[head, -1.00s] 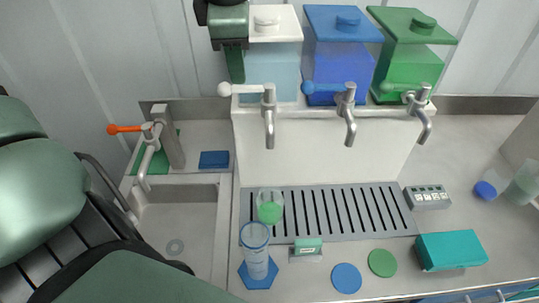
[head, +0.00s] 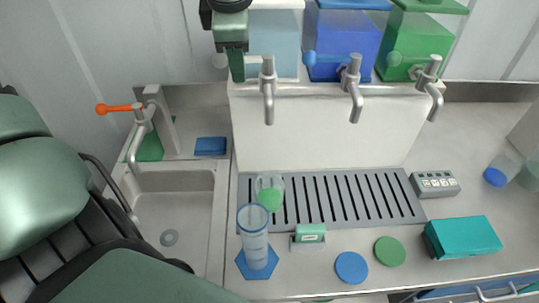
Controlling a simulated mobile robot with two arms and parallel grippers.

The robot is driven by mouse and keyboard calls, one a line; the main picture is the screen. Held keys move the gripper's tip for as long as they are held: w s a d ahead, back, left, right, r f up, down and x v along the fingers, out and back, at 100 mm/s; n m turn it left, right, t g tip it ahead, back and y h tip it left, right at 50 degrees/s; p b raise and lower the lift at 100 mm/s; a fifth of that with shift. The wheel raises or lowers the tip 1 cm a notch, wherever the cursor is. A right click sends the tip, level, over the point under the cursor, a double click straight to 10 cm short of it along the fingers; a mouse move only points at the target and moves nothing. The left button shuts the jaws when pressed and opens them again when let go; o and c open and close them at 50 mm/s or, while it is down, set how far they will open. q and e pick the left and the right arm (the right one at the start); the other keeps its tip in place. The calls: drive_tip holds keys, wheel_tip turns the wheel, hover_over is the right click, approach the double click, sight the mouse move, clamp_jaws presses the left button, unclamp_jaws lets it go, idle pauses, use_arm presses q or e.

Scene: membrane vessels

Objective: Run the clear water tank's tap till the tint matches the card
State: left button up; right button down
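The clear water tank (head: 274,45) is pale blue, with a metal tap (head: 268,90) at its front. No stream shows under the spout. The tap's white knob (head: 219,62) points left. My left gripper (head: 237,68) points down by the tank's left side, across the knob's lever; I cannot tell whether it touches it or how far its fingers are apart. A clear cup (head: 270,193) with green in it is on the drip tray (head: 345,200). A tall clear cylinder (head: 254,232) stands on a blue hexagonal mat (head: 257,268). A small green card (head: 310,232) stands in a holder. My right gripper is out of view.
Blue (head: 345,40) and green (head: 418,42) tanks stand to the right. A sink (head: 180,205) with an orange-handled faucet (head: 115,108) is left. Blue (head: 351,267) and green (head: 390,251) discs, a teal box (head: 465,237) and a grey panel box (head: 435,184) lie on the counter.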

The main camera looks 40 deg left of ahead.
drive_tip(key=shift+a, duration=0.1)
use_arm(q)
clamp_jaws()
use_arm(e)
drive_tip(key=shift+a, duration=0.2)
use_arm(q)
drive_tip(key=shift+s+d+f+n+b, duration=0.1)
drive_tip(key=shift+s+f+n+b, duration=0.05)
drive_tip(key=shift+n+b, duration=0.3)
drive_tip(key=d+n+g+b, duration=0.1)
drive_tip(key=n, duration=0.1)
drive_tip(key=s+d+n+g+y+b, duration=0.1)
drive_tip(key=n, duration=0.2)
drive_tip(key=d+n+g+b, duration=0.1)
drive_tip(key=n, duration=0.1)
drive_tip(key=shift+s+d+n+y, duration=0.1)
drive_tip(key=shift+s+n+y, duration=0.15)
drive_tip(key=shift+n+y, duration=0.1)
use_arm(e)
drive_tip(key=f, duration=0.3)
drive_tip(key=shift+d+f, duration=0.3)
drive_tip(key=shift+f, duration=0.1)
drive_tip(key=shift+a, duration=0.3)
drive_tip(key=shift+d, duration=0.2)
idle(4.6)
